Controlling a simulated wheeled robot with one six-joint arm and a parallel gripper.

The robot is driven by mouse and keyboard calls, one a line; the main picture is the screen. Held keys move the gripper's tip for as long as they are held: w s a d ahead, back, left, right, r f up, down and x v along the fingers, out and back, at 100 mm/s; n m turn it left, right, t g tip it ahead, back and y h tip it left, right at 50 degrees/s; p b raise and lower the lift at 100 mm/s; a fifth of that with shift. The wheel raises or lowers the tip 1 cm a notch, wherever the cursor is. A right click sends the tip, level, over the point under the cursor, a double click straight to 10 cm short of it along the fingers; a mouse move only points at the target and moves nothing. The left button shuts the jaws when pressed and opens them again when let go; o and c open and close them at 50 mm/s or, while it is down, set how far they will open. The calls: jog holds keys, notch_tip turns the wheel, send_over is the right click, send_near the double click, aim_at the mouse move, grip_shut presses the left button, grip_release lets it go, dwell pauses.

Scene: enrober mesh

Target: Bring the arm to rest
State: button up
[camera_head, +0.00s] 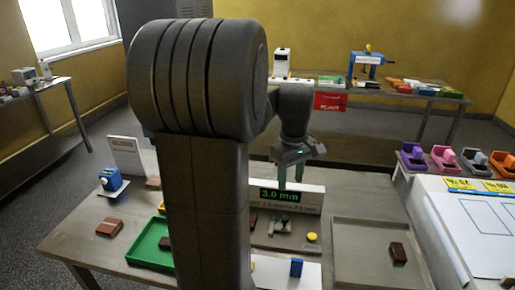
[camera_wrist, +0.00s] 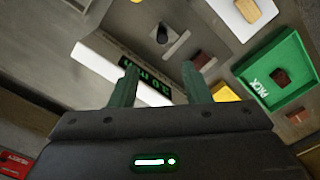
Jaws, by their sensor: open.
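My gripper (camera_head: 290,172) is raised above the table, near the box with a green "3.0 mm" display (camera_head: 290,197). Its two green fingers are apart with nothing between them. In the wrist view my gripper (camera_wrist: 160,85) also shows open and empty, with the display (camera_wrist: 150,92) beyond its fingers. My own arm column hides the middle of the table in the head view.
A green tray (camera_head: 140,254) holds a brown block, and a grey tray (camera_head: 345,280) holds another brown block (camera_head: 398,253). A blue block (camera_head: 296,267) stands on a white surface. A yellow button (camera_head: 312,237) is nearby. Coloured holders (camera_head: 445,158) stand at the right.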

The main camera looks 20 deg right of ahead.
aim_at(285, 217)
notch_tip(285, 217, down, 14)
jog(key=shift+w+a, duration=0.15)
jog(key=shift+a, duration=0.2)
jog(key=shift+r, duration=0.1)
dwell(0.4)
